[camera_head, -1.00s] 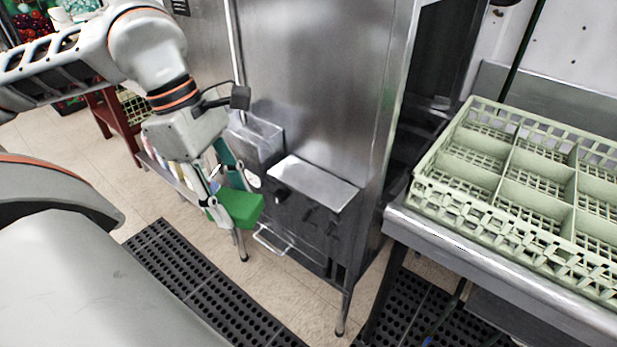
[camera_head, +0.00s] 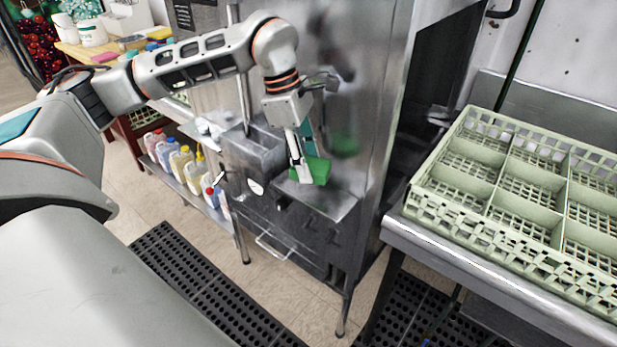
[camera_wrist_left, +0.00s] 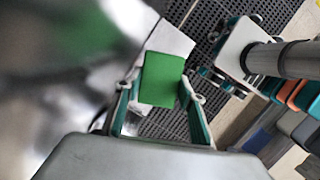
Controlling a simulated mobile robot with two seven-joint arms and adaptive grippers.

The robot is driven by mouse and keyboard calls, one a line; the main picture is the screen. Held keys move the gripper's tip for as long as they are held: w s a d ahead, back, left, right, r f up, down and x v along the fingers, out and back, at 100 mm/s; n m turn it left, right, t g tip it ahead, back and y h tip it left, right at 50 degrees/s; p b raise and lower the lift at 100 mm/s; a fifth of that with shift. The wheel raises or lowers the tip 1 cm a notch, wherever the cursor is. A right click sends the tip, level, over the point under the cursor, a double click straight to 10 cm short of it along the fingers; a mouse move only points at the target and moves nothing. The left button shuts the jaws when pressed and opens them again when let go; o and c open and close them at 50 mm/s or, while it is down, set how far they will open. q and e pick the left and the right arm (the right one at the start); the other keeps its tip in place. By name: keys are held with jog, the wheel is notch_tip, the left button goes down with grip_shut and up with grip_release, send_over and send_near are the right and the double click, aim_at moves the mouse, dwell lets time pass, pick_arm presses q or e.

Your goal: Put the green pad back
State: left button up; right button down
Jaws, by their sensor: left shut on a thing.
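The green pad (camera_head: 318,172) is a flat block held between the fingers of my left gripper (camera_head: 304,160). It is in front of the steel machine's panel, over the small metal ledge (camera_head: 335,205); I cannot tell whether it touches the ledge. In the left wrist view the pad (camera_wrist_left: 162,80) sits between the teal-lined fingers, with a pale surface and dark floor mat beyond it. A blurred green reflection shows on the steel. My right gripper is not in view.
Several bottles (camera_head: 183,160) stand on a low shelf at left. A yellow-topped table with coloured pads (camera_head: 160,33) is behind. A green dish rack (camera_head: 500,228) fills the right counter.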

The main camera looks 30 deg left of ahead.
aim_at(308, 192)
pick_arm(q)
notch_tip(308, 192, down, 2)
jog(key=shift+s+a+f, duration=0.1)
notch_tip(308, 192, down, 3)
jog(key=shift+w+f, duration=0.25)
jog(key=o, duration=1.1)
jog(key=shift+f, duration=0.1)
jog(key=v, duration=1.2)
